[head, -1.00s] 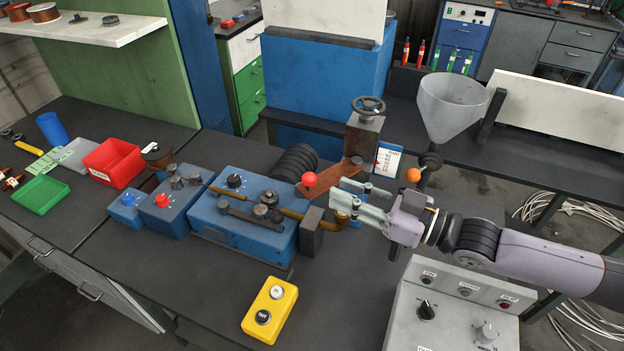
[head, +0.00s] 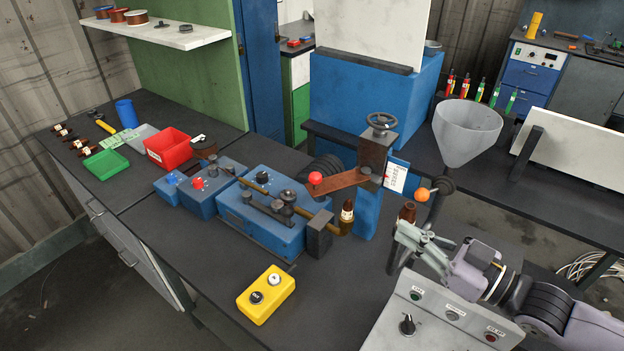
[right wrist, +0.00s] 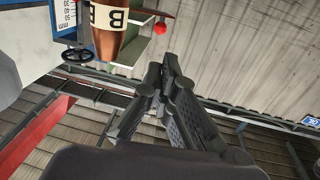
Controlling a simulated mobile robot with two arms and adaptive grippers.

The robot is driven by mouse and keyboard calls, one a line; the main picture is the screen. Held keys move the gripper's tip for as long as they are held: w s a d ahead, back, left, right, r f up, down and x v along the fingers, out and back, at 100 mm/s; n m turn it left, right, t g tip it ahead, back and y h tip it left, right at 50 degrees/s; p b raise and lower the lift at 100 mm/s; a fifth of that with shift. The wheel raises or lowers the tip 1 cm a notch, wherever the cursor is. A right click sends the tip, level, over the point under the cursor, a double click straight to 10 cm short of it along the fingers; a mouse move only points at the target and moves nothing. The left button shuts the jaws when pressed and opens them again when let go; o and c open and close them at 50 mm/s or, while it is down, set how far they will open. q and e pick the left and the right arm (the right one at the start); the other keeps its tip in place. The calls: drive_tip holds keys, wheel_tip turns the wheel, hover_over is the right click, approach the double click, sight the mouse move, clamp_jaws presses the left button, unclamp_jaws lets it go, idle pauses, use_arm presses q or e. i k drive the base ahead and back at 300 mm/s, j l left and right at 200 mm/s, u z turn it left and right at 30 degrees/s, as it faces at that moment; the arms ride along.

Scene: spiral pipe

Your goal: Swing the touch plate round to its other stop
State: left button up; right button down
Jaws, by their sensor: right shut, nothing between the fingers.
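I take the touch plate to be the rust-brown plate (head: 342,181) with a red ball (head: 315,178) on its free end. It reaches left from the post under the handwheel (head: 381,122). The red ball also shows at the top of the right wrist view (right wrist: 160,28). An orange ball (head: 422,194) sits to the right of the post. My right gripper (head: 402,232) is shut and empty, right of the plate and lower in the picture, apart from it. Its closed fingertips show in the right wrist view (right wrist: 158,82). My left gripper is not in view.
A labelled brown cone (head: 347,210) stands at the brass pipe's end. Another brown piece (head: 407,212) is close by my right fingertips. A brown cone marked B (right wrist: 112,30) shows in the right wrist view. A grey control panel (head: 440,318) and funnel (head: 466,130) are near my arm.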

sight(317, 186)
drive_tip(key=k+l, duration=0.2)
drive_tip(key=l, duration=0.15)
drive_tip(key=k+l, duration=0.25)
drive_tip(key=l, duration=0.15)
drive_tip(key=k+l, duration=0.2)
drive_tip(key=l, duration=0.15)
